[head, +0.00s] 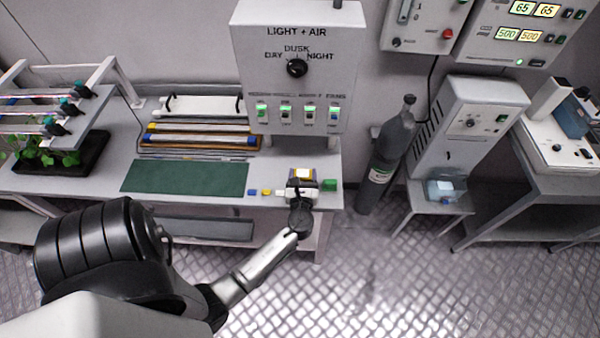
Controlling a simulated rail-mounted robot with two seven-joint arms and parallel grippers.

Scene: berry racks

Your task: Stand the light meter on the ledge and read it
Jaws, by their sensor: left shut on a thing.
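My left arm reaches out over the front edge of the grey bench (190,203). Its gripper (301,190) is at the bench's right end, below the light and air panel. I cannot tell which surface is the ledge. My right gripper is not in view.
Blue (252,193), yellow (266,192) and green (329,185) blocks lie near the gripper. A green mat (185,177) lies left of them. The light and air panel (290,90) overhangs the bench. A dark gas cylinder (391,150) stands to the right. Plants (45,157) sit far left.

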